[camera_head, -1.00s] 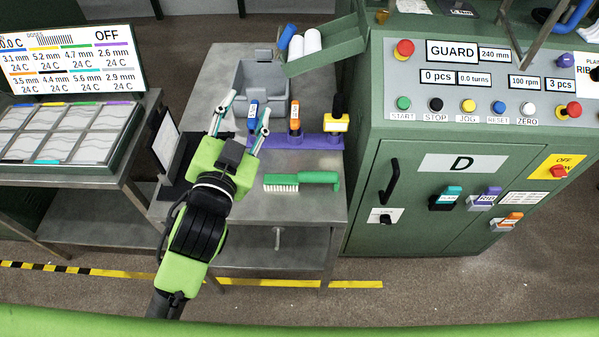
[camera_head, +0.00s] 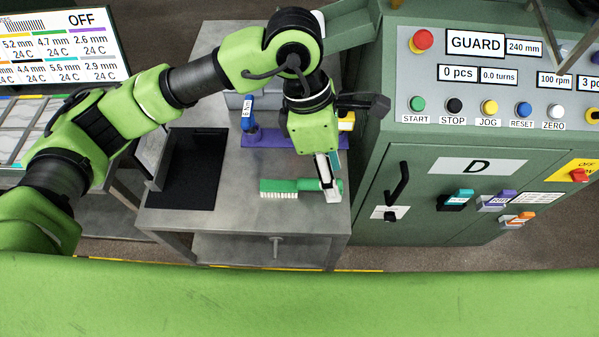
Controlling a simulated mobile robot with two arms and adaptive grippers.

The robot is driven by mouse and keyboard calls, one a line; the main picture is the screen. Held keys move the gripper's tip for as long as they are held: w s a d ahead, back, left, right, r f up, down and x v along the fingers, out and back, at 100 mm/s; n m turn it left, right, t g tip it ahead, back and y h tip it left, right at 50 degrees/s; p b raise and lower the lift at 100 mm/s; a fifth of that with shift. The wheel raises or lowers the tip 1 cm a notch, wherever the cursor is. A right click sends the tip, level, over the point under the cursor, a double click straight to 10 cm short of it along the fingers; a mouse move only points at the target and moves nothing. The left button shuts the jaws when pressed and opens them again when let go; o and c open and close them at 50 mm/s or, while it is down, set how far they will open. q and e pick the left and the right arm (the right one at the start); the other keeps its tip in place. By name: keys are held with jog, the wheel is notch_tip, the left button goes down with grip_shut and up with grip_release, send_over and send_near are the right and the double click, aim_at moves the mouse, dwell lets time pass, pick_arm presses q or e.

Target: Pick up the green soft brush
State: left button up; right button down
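The green soft brush (camera_head: 290,186) lies flat on the steel table, its white bristles toward the front left and its handle to the right. My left gripper (camera_head: 330,190) points down over the handle from above. A pale fingertip overlaps the handle's near side. The far finger is mostly hidden, so I cannot tell whether the fingers are closed on the handle. The brush appears to rest on the table. My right gripper is not in view.
A purple rack (camera_head: 268,141) with a blue-handled tool (camera_head: 248,113) stands behind the brush. The green machine cabinet (camera_head: 375,160) stands close to the right of the table. The table's front strip (camera_head: 240,218) is clear.

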aim_at(300, 180)
pick_arm(q)
jog(key=w+a+t+y, duration=0.2)
jog(key=w+a+y, duration=0.1)
jog(key=w+a, duration=0.25)
jog(key=f, duration=0.2)
jog(key=f+p, duration=0.1)
jog(key=f, duration=0.4)
jog(key=shift+s+a+f+p, duration=0.2)
jog(key=shift+a+p, duration=0.1)
jog(key=shift+a, duration=0.1)
jog(key=shift+f, duration=0.35)
jog(key=f, duration=0.1)
jog(key=f+p, duration=0.1)
jog(key=f, duration=0.1)
jog(key=f+p, duration=0.1)
jog(key=shift+s+d+f, duration=0.2)
jog(key=shift+d+f, duration=0.1)
jog(key=shift+f, duration=0.4)
grip_shut()
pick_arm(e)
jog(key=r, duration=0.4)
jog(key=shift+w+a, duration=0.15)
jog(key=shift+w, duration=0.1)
